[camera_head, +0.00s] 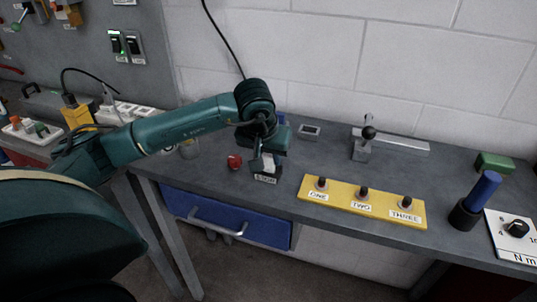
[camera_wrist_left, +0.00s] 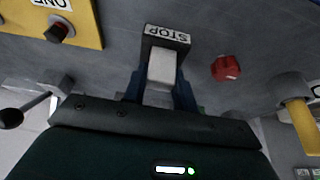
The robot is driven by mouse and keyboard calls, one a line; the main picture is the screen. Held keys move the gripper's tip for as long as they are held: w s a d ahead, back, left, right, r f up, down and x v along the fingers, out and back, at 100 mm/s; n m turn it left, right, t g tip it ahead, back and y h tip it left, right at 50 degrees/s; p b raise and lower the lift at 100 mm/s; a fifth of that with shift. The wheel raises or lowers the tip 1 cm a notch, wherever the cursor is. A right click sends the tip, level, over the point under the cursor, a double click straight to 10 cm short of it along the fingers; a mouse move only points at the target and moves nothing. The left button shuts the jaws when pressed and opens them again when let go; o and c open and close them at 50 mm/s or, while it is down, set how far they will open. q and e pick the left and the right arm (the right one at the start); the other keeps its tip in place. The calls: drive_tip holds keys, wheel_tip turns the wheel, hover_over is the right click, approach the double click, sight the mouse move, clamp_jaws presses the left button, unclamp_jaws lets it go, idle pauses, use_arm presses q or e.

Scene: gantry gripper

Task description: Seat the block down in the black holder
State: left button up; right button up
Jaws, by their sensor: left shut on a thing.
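My left gripper (camera_head: 266,158) is shut on a pale grey block, reaching down at the bench's front left. In the left wrist view the block (camera_wrist_left: 162,68) sits between the fingers of the gripper (camera_wrist_left: 158,92). My right gripper is not in view.
A red knob (camera_head: 234,161) stands close to the left of the holder. A yellow panel (camera_head: 335,203) with several black knobs lies to the right. A small grey box (camera_head: 309,131) stands behind. A blue cylinder (camera_head: 482,189) stands in a dark cup at far right.

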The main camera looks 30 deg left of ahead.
use_arm(q)
drive_tip(key=shift+f+b, duration=0.4)
drive_tip(key=shift+f, duration=0.15)
use_arm(e)
drive_tip(key=shift+f, duration=0.4)
use_arm(q)
drive_tip(key=o, duration=1)
drive_tip(key=shift+r, duration=0.1)
drive_tip(key=shift+o, duration=0.2)
use_arm(e)
drive_tip(key=shift+r, duration=0.1)
use_arm(q)
drive_tip(key=v, duration=1.3)
drive_tip(key=shift+s, duration=0.15)
use_arm(e)
drive_tip(key=shift+w+a+r+y, duration=0.15)
drive_tip(key=shift+a+r+y, duration=0.25)
drive_tip(key=shift+a+r, duration=0.2)
